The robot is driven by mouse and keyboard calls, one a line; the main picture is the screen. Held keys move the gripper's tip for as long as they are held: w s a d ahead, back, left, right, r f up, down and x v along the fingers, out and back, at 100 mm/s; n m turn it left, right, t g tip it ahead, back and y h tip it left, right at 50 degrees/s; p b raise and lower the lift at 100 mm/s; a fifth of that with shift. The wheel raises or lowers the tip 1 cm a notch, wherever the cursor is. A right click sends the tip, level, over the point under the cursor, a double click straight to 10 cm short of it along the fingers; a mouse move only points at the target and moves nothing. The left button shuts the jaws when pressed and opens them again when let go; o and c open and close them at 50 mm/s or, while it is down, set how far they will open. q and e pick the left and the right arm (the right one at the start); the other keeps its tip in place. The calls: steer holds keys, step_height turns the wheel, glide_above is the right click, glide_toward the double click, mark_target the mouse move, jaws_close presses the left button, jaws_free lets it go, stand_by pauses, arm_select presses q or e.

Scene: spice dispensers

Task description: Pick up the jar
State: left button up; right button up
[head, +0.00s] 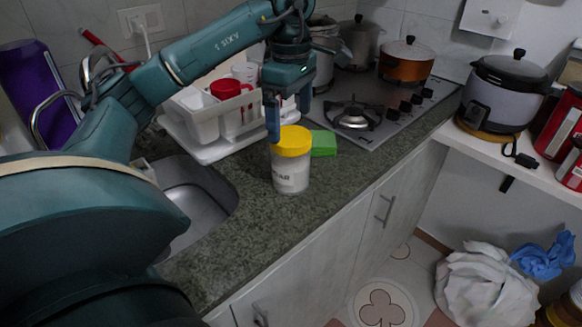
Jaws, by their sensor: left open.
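The jar (291,174) is a white or translucent container with a yellow lid (291,141) and dark lettering on its front. It stands upright on the dark speckled countertop (262,232), near the middle of the head view. My left gripper (288,122) points down at the jar's lid. Its fingers are apart and nothing is held between them. One finger reaches down to the lid's left edge and overlaps it in the picture; I cannot tell whether it touches. My right gripper is not in view.
A green sponge (322,143) lies right behind the jar. A white dish rack (205,152) with a red cup (229,88) stands behind it. The sink (196,203) is to the left. A gas stove (362,116) with pots is beyond. The counter's front edge is close on the right.

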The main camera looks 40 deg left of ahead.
mark_target(290, 135)
arm_select(q)
step_height(290, 135, down, 5)
steer(key=shift+f, duration=0.15)
step_height(290, 135, down, 4)
steer(key=shift+s+f, duration=0.15)
steer(key=shift+f, duration=0.25)
steer(key=shift+c, duration=0.6)
